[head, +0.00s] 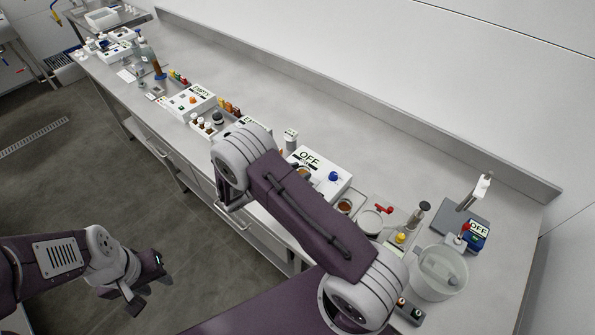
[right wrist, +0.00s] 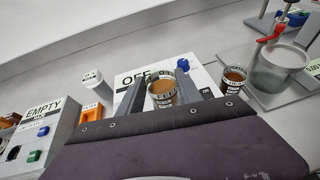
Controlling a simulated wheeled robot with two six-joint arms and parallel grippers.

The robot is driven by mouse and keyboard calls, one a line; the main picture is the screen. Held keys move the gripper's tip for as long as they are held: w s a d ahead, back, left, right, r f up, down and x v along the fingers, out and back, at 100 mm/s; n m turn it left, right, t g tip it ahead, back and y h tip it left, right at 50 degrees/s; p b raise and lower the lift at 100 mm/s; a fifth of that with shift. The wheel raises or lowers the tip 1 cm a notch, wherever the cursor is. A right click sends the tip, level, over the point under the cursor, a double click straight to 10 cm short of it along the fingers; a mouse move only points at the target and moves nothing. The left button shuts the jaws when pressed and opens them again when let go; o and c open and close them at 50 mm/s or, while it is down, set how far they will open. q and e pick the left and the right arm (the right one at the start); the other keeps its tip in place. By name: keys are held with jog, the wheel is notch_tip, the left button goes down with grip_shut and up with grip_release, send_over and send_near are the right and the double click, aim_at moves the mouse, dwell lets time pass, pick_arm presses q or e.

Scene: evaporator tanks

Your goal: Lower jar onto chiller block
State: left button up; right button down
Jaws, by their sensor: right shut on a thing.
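My right gripper (right wrist: 160,88) is shut on a jar (right wrist: 162,95) with brown contents, one finger on each side of it. The jar looks upright in the right wrist view. Behind and around it is a white unit marked OFF with a blue knob (right wrist: 205,58); this may be the chiller block, and it also shows in the head view (head: 336,163). I cannot tell whether the jar's base touches it. In the head view my forearm hides most of the right gripper. My left gripper (head: 148,284) is open and empty over the floor, left of the bench.
A second brown-filled cup (right wrist: 234,78) stands right of the unit. Beyond it is a glass vessel (right wrist: 277,68) with a red clamp. The bench's back strip (head: 390,150) is clear.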

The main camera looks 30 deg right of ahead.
jog(key=shift+f+b, duration=1.55)
jog(key=shift+f, duration=0.5)
jog(key=c, duration=0.7)
grip_release()
jog(key=b+v, duration=0.2)
jog(key=v, duration=0.7)
